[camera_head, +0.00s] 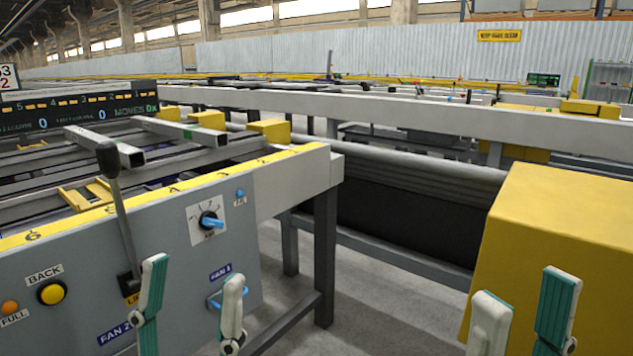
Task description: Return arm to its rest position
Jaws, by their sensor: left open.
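My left gripper (194,272) is at the bottom left, in front of the grey control panel (180,255). Its two white and teal fingers stand apart with nothing between them. One finger is in front of the panel near the FAN 2 label, the other near the FAN 1 switch (215,299). I cannot tell whether either touches the panel. My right gripper (526,285) is at the bottom right, in front of a large yellow housing (560,220). Its fingers are also apart and empty. The rest of both arms is out of view.
A lever with a dark knob (108,158) rises from the panel. A blue rotary knob (209,220) and a yellow BACK button (52,292) are on the panel. The runout table holds metal bars (160,128). Open floor (370,310) lies between the panel and the yellow housing.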

